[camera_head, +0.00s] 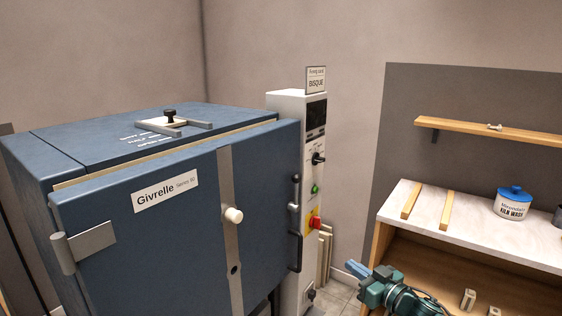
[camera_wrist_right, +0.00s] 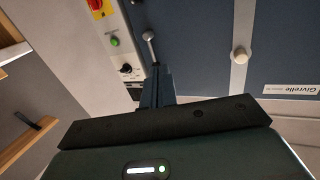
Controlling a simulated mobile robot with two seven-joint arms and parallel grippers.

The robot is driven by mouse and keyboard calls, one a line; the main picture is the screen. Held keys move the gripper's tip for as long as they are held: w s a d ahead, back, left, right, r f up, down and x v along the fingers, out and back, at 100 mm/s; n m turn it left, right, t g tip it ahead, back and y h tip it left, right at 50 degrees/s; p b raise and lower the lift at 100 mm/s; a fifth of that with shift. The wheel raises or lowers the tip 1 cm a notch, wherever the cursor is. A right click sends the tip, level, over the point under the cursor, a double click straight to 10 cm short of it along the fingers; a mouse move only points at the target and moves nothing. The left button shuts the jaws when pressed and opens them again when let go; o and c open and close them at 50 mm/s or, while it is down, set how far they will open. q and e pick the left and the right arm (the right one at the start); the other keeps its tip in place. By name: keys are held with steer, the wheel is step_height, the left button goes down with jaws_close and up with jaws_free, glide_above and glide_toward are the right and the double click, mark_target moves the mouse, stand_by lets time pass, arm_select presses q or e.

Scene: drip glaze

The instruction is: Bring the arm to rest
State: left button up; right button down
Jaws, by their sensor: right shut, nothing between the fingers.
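My right gripper (camera_head: 356,270) is at the lower middle of the head view, shut and empty. It is apart from the kiln, to the right of the control column. In the right wrist view its fingers (camera_wrist_right: 156,92) are together, with the kiln front and control panel beyond them. My left gripper is not in view. The blue Givrelle kiln (camera_head: 120,240) fills the left of the head view. A pale strip shows along the top of its door; I cannot tell if the door is latched.
The white control column (camera_head: 291,180) carries a BISQUE card (camera_head: 316,80), a green button and a red switch (camera_head: 314,222). A shelf table (camera_head: 480,225) at right holds two wooden strips and a kiln wash jar (camera_head: 513,205). A wall shelf (camera_head: 490,130) is above.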

steer(key=s+a+f+m+h, duration=0.1)
steer(key=s+a+f, duration=0.35)
steer(key=s, duration=0.35)
steer(key=s+a+f+m+h, duration=0.1)
steer(key=s+a+f, duration=0.35)
steer(key=s, duration=0.35)
steer(key=s+d+f+g+h, duration=0.1)
steer(key=s+d+g+h, duration=0.1)
steer(key=s, duration=0.8)
steer(key=s+d+f+m+g+h+p, duration=0.1)
steer(key=s+d+f+h, duration=0.1)
steer(key=s, duration=0.8)
steer(key=shift+d+f+g, duration=0.3)
steer(key=shift+d+g, duration=0.05)
steer(key=shift+g, duration=0.05)
